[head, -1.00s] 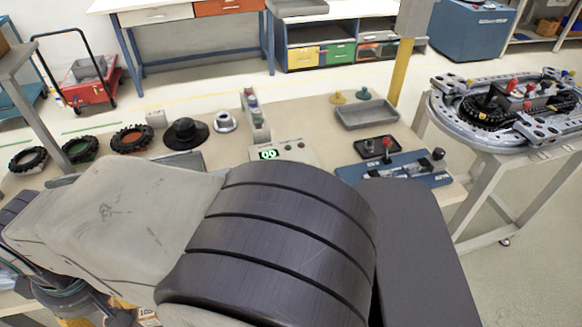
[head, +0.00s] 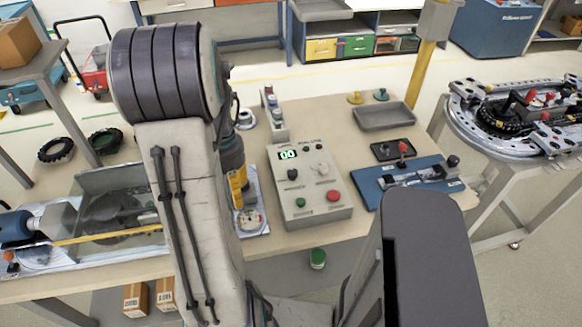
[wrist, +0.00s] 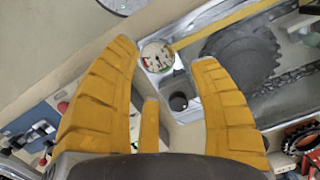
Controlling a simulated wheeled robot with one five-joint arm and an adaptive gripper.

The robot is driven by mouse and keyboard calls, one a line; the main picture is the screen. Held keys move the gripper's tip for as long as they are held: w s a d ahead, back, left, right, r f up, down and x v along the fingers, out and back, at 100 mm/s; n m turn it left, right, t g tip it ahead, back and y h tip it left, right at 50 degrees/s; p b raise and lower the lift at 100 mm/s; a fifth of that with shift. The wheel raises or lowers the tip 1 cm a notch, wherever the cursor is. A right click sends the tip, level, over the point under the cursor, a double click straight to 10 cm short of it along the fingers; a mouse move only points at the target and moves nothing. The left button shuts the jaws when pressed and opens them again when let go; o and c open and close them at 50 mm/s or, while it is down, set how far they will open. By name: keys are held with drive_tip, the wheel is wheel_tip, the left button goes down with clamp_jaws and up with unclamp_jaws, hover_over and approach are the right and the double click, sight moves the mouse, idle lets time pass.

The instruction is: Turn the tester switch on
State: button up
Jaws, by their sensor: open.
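The likely tester is a grey control box (head: 318,200) with a lit "00" display, a dark knob (head: 292,174), a green button (head: 300,202) and a red button (head: 333,195). I cannot tell which control is the switch. My gripper (head: 238,190) shows its yellow fingers left of the box, partly hidden behind my arm. In the wrist view my gripper (wrist: 165,55) is open, with nothing between the fingers. Beyond the fingertips are a round dial gauge (wrist: 157,57) and a dark round part (wrist: 178,101). The grey box is not clear in the wrist view.
A clear-covered fixture (head: 115,205) stands at left. A blue lever fixture (head: 420,180) and grey tray (head: 385,116) lie right of the box. A small post with coloured buttons (head: 272,112) stands behind it. A ring track (head: 520,115) is at far right. Bare tabletop (head: 335,130) lies behind the box.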

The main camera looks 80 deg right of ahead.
sight(293, 172)
drive_tip(key=s+d+f+m, duration=0.1)
drive_tip(key=s+d+m, duration=0.1)
drive_tip(key=s+d, duration=0.1)
drive_tip(key=s+d+f+m+p, duration=0.1)
drive_tip(key=s+d+m, duration=0.1)
drive_tip(key=s+d, duration=0.1)
drive_tip(key=s+d+f+m, duration=0.1)
drive_tip(key=s+d+m, duration=0.2)
drive_tip(key=s+d, duration=0.1)
drive_tip(key=shift+d+f, duration=0.4)
drive_tip(key=shift+d, duration=0.1)
drive_tip(key=d+m, duration=0.1)
drive_tip(key=s+d+m, duration=0.1)
drive_tip(key=d+m, duration=0.1)
drive_tip(key=s+d+m+h, duration=0.1)
drive_tip(key=shift+d+m, duration=0.3)
drive_tip(key=shift+m, duration=0.1)
drive_tip(key=shift+d+m, duration=0.35)
drive_tip(key=shift+m, duration=0.25)
drive_tip(key=shift+d+f+p, duration=0.1)
drive_tip(key=shift+f+p, duration=0.2)
drive_tip(key=shift+f, duration=0.05)
drive_tip(key=shift+f+p, duration=0.6)
drive_tip(key=shift+f, duration=2.6)
clamp_jaws()
